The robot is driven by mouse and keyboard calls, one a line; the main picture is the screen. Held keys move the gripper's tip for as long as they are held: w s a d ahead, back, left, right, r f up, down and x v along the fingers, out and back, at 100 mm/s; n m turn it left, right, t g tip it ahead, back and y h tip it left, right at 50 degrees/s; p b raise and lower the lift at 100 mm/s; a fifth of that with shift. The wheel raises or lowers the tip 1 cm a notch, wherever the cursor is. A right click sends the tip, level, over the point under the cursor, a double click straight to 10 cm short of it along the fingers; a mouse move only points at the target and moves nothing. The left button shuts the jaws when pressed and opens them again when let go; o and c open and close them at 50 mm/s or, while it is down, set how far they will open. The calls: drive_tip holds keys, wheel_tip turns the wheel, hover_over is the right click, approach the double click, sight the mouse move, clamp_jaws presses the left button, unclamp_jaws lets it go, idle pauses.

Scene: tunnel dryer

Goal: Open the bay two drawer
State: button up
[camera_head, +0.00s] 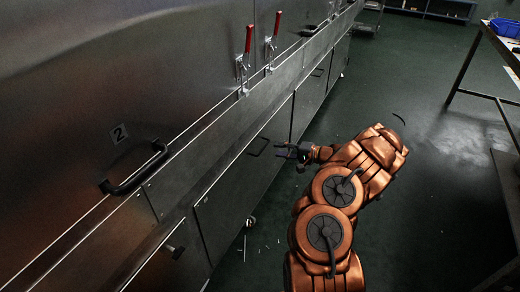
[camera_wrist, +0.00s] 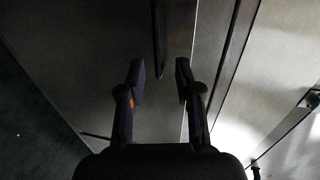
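Two red-handled clamps (camera_head: 249,40) stand on the ledge above. Another lower front with a small handle (camera_head: 175,252) is nearer. A caster (camera_head: 250,221) shows below the fronts. A table with a blue bin (camera_head: 505,27) is at right; the green floor between (camera_head: 430,150) is mostly open.

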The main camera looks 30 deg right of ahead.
sight(264, 148)
drive_tip(key=b+x, duration=0.1)
drive_tip(key=x, duration=0.7)
drive_tip(key=shift+w+d+f+b, duration=0.1)
drive_tip(key=shift+d+f+b, duration=0.1)
drive_tip(key=shift+b, duration=0.1)
drive_tip(key=shift+c, duration=0.3)
clamp_jaws()
